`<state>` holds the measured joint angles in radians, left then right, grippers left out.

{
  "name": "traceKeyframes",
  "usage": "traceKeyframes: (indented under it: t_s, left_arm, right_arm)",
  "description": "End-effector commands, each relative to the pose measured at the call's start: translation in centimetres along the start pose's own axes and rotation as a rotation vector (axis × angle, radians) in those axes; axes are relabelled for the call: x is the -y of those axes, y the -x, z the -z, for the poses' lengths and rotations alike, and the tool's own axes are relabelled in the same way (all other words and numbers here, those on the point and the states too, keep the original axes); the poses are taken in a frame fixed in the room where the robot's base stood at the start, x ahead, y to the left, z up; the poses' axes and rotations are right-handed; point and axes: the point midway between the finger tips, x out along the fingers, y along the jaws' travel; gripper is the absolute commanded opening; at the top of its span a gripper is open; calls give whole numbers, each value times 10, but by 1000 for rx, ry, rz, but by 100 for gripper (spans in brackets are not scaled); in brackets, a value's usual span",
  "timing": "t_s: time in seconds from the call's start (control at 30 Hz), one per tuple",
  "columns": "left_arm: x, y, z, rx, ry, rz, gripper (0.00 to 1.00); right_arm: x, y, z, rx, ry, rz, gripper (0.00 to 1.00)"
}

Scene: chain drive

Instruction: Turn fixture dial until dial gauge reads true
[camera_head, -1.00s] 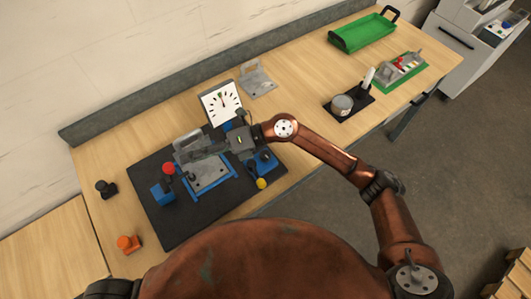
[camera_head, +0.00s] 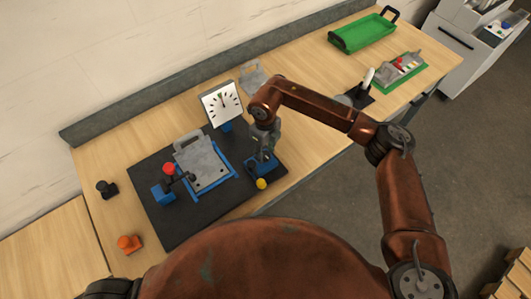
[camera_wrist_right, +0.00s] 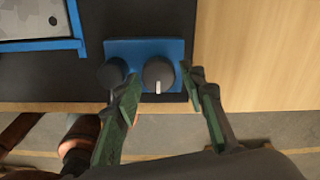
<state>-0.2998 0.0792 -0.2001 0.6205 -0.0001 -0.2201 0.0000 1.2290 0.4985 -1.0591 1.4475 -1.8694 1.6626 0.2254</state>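The dial gauge (camera_head: 222,103) stands upright at the back of the black mat, with a white face, black ticks and a green mark near the top. Its needle is too small to read surely. The fixture dial (camera_wrist_right: 158,75) is a dark round knob with a white line, on a blue block (camera_wrist_right: 147,48) that also shows in the head view (camera_head: 266,168). My right gripper (camera_wrist_right: 167,78) points down over this block. Its green-padded fingers are open, one on each side of the dial; contact cannot be told. My left gripper is not in view.
A metal plate (camera_head: 208,168) lies in a blue frame left of the block, beside a red-knobbed clamp (camera_head: 169,168). A yellow ball (camera_head: 261,183) sits at the block's front. A dark knob (camera_wrist_right: 112,72) is left of the dial. A green tray (camera_head: 362,34) stands far right.

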Motion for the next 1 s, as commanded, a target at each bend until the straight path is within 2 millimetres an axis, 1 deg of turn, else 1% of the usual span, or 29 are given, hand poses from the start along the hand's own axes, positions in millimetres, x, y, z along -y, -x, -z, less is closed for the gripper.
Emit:
traceKeyframes:
  t_s: [0.1,0.17,0.43,0.9,1.0]
  left_arm:
    - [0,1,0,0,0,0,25]
    - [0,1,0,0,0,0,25]
    - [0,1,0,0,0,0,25]
    - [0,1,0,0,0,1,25]
    - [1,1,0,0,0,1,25]
  right_arm:
    - [-1,-10,0,0,1,-1,38]
    - [-1,-13,0,1,2,-1,38]
    - [-1,-14,0,2,2,-1,38]
    - [0,-14,0,2,1,0,6]
    - [0,-14,0,2,3,0,6]
